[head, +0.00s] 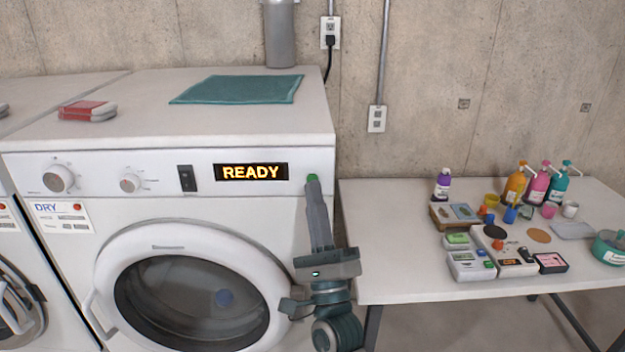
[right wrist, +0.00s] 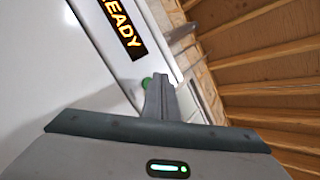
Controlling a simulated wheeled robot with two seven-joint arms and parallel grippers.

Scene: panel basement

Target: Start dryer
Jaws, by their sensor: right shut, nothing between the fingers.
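The white dryer (head: 215,130) has a DRY label and a display (head: 251,172) that reads READY. Its round door (head: 190,290) looks shut, with a bluish item behind the dark glass. A green button (head: 312,178) sits at the right end of the panel; it also shows in the right wrist view (right wrist: 147,83). My right gripper (head: 313,186) is shut and empty, its tips right at the button and partly covering it. I cannot tell whether they touch. Two knobs (head: 60,179) and a dark switch (head: 187,178) sit left of the display. My left gripper is not in view.
Another machine (head: 15,270) stands at left. A white table (head: 400,250) at right holds bottles, cups and small boxes. A concrete wall (head: 420,60) is behind.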

